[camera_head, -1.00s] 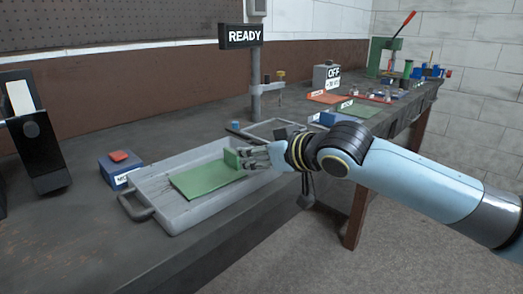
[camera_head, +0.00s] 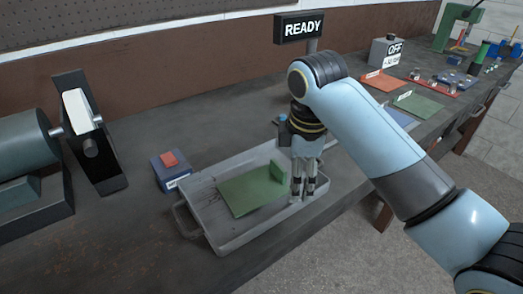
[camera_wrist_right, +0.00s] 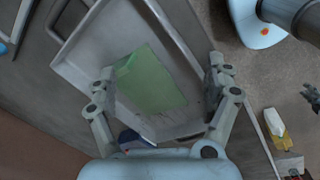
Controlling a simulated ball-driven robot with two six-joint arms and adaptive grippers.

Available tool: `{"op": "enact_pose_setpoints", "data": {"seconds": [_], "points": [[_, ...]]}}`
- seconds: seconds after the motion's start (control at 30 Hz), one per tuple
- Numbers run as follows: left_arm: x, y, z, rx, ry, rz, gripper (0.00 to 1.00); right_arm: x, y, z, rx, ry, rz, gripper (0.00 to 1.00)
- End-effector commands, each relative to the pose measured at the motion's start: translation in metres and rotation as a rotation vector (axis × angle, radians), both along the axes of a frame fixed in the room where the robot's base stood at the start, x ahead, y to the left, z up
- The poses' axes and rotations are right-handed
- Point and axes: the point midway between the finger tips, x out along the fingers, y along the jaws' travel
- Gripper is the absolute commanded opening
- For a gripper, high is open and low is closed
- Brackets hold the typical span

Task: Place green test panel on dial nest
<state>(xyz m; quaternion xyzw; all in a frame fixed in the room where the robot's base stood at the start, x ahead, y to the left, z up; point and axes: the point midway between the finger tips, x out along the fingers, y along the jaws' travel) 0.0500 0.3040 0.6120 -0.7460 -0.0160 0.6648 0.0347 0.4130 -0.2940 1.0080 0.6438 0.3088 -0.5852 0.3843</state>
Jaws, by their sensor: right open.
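The green test panel (camera_head: 250,193) lies flat in a grey tray (camera_head: 222,232), with a small upright green block (camera_head: 279,172) at its right end. In the right wrist view the green panel (camera_wrist_right: 150,82) shows between the spread fingers. My right gripper (camera_head: 304,194) points down over the tray's right end, just right of the green block; its fingers (camera_wrist_right: 163,85) are open and empty. I cannot tell whether they touch the tray. I cannot tell which fixture is the dial nest. My left gripper is not in view.
A blue box with a red button (camera_head: 169,160) stands left of the tray. A black stand (camera_head: 105,165) with a white plate and a dark cylinder machine (camera_head: 20,140) are further left. Red and green plates (camera_head: 418,105) lie at right. The front bench edge is close to the tray.

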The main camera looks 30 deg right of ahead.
Motion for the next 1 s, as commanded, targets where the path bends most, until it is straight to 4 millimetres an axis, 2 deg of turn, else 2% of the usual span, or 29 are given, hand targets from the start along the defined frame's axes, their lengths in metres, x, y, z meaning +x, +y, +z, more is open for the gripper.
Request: {"op": "enact_pose_setpoints", "data": {"seconds": [0.03, 0.2, 0.3, 0.4, 0.53, 0.7, 0.87, 1.0], "points": [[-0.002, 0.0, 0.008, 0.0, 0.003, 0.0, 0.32, 0.015, 0.003, 0.015, 0.004, 0.032, 0.086, 0.85], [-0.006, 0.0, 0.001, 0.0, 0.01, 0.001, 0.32, 0.06, -0.005, 0.032, 0.005, 0.098, 0.347, 0.85], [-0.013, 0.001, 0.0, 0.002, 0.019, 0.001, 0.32, 0.076, -0.007, 0.044, 0.013, 0.122, 0.456, 0.85], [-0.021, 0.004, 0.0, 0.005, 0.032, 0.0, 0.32, 0.085, -0.008, 0.049, 0.017, 0.134, 0.52, 0.85], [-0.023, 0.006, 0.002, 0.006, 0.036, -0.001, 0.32, 0.085, -0.008, 0.033, 0.021, 0.142, 0.537, 0.85], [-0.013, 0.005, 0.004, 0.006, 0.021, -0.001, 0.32, 0.085, -0.008, 0.006, 0.02, 0.139, 0.535, 0.85], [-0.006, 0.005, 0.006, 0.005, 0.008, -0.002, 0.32, 0.085, -0.008, -0.007, 0.018, 0.138, 0.534, 0.85], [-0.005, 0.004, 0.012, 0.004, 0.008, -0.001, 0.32, 0.081, -0.009, -0.026, 0.019, 0.141, 0.533, 0.85]]}}
